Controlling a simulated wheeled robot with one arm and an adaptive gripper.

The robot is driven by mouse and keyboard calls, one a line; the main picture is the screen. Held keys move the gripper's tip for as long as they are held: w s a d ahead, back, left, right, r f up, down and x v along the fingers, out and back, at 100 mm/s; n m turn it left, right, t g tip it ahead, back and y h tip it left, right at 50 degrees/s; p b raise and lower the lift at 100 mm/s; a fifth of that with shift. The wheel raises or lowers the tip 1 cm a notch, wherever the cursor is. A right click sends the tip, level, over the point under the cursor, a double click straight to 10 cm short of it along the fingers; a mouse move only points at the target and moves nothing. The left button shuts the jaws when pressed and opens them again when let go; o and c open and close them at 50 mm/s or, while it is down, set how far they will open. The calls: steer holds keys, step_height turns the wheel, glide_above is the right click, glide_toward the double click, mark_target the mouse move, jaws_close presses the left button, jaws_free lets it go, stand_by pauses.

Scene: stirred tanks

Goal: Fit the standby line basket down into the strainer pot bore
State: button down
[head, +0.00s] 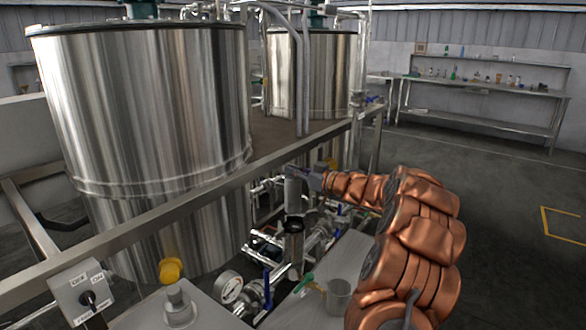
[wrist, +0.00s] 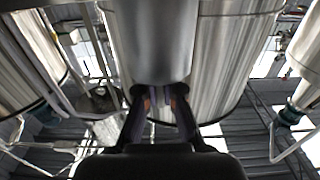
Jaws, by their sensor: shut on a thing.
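The basket (head: 293,194), a grey metal cylinder, hangs upright in my gripper (head: 308,178). In the wrist view the basket (wrist: 150,45) fills the top middle, and the two dark fingers of my gripper (wrist: 161,97) close on its near lower edge. In the head view the strainer pot (head: 293,248) stands below the basket, with a dark open bore at its top. The basket's lower end appears just above the pot's rim, roughly in line with it. I cannot tell whether they touch. The pot does not show clearly in the wrist view.
Two large steel tanks (head: 150,100) stand behind a metal rail (head: 160,215). Pipes, blue-handled valves and a pressure gauge (head: 229,287) crowd around the pot. A grey cup (head: 338,298) and a green-handled tool (head: 304,283) are on the near surface. Open floor lies to the right.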

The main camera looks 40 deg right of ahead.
mark_target(300, 187)
steer(key=shift+f+b, duration=0.8)
steer(key=shift+f, duration=1.8)
steer(key=shift+p, duration=1.1)
